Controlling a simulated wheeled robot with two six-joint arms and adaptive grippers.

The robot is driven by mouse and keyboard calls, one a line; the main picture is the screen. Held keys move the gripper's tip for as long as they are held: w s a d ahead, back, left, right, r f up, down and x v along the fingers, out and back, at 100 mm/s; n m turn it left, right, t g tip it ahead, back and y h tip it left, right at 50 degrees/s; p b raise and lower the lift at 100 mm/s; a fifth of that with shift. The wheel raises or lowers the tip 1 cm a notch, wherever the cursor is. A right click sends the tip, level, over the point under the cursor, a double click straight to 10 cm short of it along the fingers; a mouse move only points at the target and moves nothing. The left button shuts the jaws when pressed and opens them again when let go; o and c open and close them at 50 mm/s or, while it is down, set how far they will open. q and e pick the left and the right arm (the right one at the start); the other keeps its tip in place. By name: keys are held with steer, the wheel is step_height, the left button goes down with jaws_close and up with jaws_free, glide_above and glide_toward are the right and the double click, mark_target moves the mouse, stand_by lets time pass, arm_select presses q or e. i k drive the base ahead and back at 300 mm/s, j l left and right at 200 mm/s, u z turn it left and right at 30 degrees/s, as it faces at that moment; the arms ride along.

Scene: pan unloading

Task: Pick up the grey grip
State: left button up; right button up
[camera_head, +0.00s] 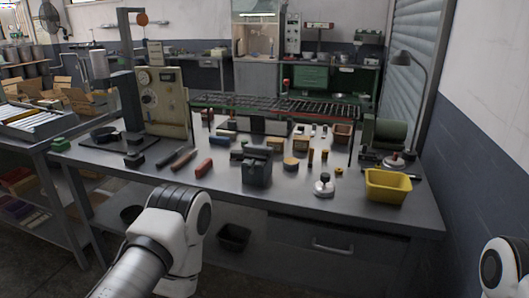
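Several grips lie on the grey workbench (130,168), left of its middle. A dark grey, elongated piece (183,159) that looks like the grey grip lies flat and slanted there. A dark reddish piece (165,158) lies to its left and a red grip (203,168) to its right, apart from it. I cannot be sure which one is the grey grip. White links of my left arm show in front of the bench's front edge, below the pieces. A link of my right arm shows at the lower right corner. Neither gripper's fingers are visible.
A dark vise-like block (257,171) stands right of the grips. A white-based knob (324,187) and a yellow bin (388,185) stand farther right. A gauge panel (162,103) rises behind the grips. A lamp (412,75) stands at the back right. The bench's front left is clear.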

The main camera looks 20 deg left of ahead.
mark_target(262, 150)
steer(key=i+j, duration=0.75)
steer(key=j, duration=0.2)
steer(key=i+j+z, duration=0.1)
steer(key=i+j, duration=0.3)
steer(key=j, duration=0.1)
